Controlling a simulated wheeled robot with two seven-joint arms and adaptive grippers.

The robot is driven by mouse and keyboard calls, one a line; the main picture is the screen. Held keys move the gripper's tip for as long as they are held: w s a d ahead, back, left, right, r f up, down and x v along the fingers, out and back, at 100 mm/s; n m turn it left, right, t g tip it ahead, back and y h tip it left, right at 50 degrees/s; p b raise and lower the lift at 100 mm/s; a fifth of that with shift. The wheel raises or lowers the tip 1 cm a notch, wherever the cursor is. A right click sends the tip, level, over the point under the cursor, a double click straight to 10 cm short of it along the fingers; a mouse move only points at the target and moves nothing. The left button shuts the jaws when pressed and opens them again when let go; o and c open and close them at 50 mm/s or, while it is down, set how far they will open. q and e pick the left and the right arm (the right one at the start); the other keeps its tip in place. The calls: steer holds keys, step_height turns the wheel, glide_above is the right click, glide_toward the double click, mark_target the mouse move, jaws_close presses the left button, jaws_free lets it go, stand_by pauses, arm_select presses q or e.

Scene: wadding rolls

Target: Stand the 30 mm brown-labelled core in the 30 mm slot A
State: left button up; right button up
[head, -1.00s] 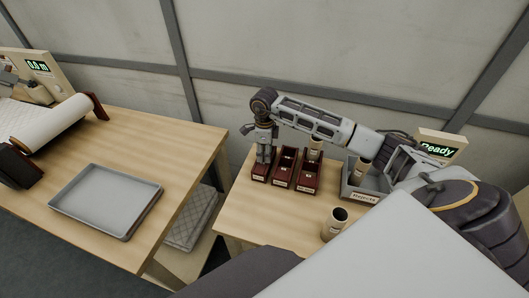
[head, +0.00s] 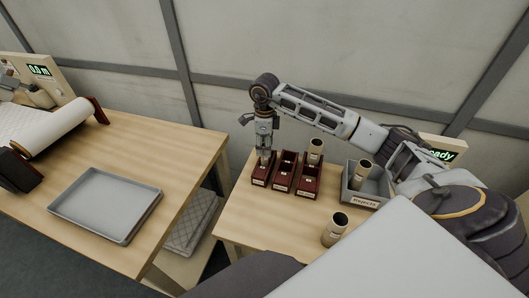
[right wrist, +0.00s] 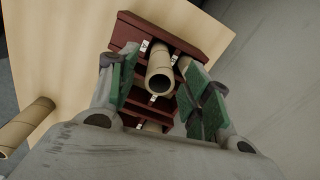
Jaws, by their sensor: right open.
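The slot holders are three dark red boxes in a row; the leftmost box (head: 259,179) is under my right gripper (head: 265,153). The wrist view shows the gripper (right wrist: 160,88) with its green-padded fingers spread apart. A tan core (right wrist: 160,74) stands between them, its open end towards the camera, in the dark red box (right wrist: 190,40). It looks clear of the pads. Its label colour is hidden. Another core (head: 315,150) stands in the rightmost box (head: 307,186). My left gripper is not seen.
A grey Rejects tray (head: 365,201) at the right holds a core (head: 363,171). A grey tray (head: 105,203) lies on the left table, with a gap between the tables. A display (head: 441,149) stands behind the right arm.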

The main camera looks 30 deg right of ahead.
steer(key=shift+r, duration=2.95)
steer(key=shift+s+f, duration=0.1)
